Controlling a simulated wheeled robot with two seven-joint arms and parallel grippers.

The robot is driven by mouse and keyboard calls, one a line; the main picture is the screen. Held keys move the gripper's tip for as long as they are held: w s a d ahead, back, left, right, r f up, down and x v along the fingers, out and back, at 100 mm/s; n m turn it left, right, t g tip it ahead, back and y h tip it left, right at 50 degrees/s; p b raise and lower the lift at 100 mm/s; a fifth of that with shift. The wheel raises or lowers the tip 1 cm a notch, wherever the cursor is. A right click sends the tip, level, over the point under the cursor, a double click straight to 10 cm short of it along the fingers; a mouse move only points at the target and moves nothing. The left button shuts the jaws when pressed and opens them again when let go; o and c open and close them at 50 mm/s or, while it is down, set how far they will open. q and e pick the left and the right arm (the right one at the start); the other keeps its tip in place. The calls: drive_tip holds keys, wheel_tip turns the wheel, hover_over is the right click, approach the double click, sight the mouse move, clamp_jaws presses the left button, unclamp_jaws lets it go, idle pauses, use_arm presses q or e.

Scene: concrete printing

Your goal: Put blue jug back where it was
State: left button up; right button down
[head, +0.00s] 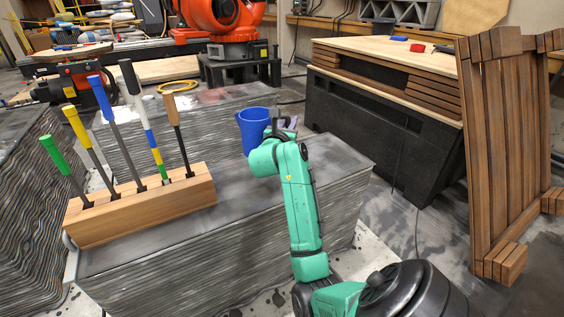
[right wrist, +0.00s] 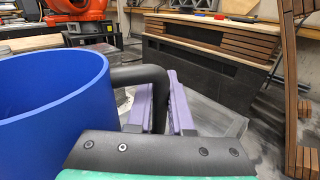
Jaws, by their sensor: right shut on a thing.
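The blue jug (head: 252,130) is upright over the far part of the printed concrete block (head: 330,158), with its open top showing. It also fills the left of the right wrist view (right wrist: 50,118), where its dark handle (right wrist: 140,75) shows. My right gripper (head: 288,124) is at the jug's right side. Its purple fingers (right wrist: 172,105) are shut on the handle. My green right arm hides the jug's lower right part, so I cannot tell whether its base touches the block. My left gripper is not in view.
A wooden holder (head: 140,208) with several colour-handled tools stands on the block's left. An orange robot arm (head: 222,18) stands behind. A dark bench with wooden slats (head: 385,110) and an upright slatted wooden piece (head: 505,150) are at right. The block's middle top is clear.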

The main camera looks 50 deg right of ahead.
wheel_tip(320, 180, down, 12)
drive_tip(key=b, duration=0.3)
drive_tip(key=shift+f, duration=0.25)
drive_tip(key=c, duration=0.8)
unclamp_jaws()
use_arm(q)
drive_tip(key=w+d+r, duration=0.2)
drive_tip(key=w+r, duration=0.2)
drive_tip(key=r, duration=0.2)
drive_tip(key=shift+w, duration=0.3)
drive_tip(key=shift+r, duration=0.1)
use_arm(e)
drive_tip(key=shift+a, duration=0.1)
drive_tip(key=v, duration=1.1)
drive_tip(key=shift+s+a, duration=0.2)
drive_tip(key=shift+a, duration=0.05)
drive_tip(key=shift+s+a, duration=0.1)
drive_tip(key=shift+a, duration=0.05)
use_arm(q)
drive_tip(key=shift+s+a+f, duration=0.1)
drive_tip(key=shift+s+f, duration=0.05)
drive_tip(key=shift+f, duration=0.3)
